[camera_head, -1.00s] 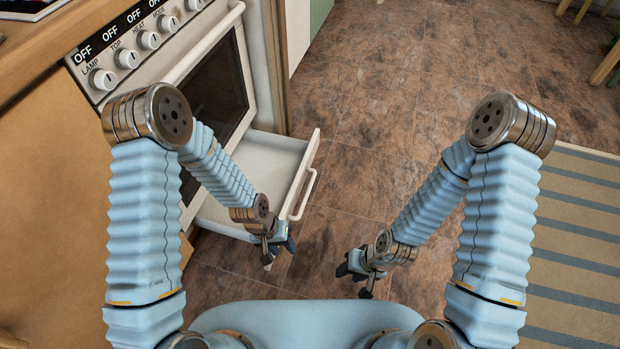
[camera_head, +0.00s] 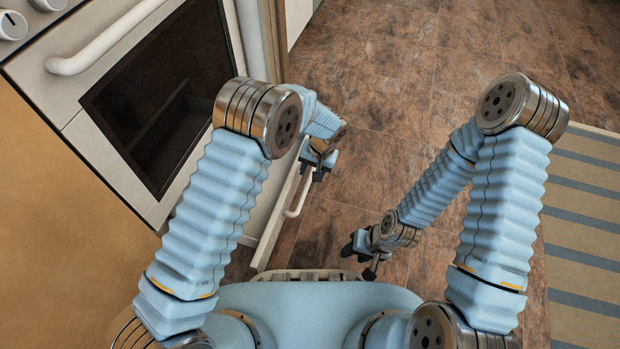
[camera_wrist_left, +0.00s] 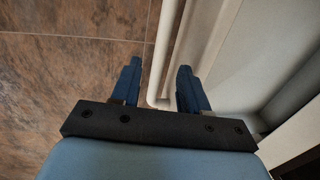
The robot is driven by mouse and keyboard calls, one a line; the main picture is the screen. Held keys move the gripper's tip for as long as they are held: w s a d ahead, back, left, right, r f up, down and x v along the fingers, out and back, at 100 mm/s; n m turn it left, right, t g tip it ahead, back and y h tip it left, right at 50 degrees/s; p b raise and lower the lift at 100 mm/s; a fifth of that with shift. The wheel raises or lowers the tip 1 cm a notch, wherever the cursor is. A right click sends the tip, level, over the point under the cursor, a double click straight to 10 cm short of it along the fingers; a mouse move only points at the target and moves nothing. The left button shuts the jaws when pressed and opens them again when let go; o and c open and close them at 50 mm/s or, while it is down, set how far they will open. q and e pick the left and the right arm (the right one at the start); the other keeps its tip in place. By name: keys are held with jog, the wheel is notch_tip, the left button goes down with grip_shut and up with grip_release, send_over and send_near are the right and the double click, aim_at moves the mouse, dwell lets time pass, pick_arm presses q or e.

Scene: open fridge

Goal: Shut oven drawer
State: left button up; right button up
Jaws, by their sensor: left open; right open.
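The white oven drawer (camera_head: 277,217) is pulled out at the bottom of the oven, partly hidden by my left arm. Its white bar handle (camera_head: 299,194) is on the outer face. My left gripper (camera_head: 318,168) is open at the far end of the drawer front, close to the handle. In the left wrist view, the handle (camera_wrist_left: 164,55) runs between the two open blue fingers (camera_wrist_left: 158,78); I cannot tell whether they touch it. My right gripper (camera_head: 358,257) is open and empty above the floor, right of the drawer.
The oven door (camera_head: 155,95) with its dark glass is shut, with a white bar handle (camera_head: 105,42) above it. A tan cabinet side (camera_head: 60,220) is at the left. Brown floor tiles (camera_head: 400,90) are clear ahead. A striped rug (camera_head: 585,230) lies at the right.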

aim_at(309, 180)
pick_arm(q)
jog(key=shift+w+a+f, duration=0.1)
jog(key=shift+a+f, duration=0.1)
jog(key=shift+f, duration=0.8)
jog(key=shift+a+f, duration=0.15)
jog(key=shift+f, duration=0.8)
grip_shut()
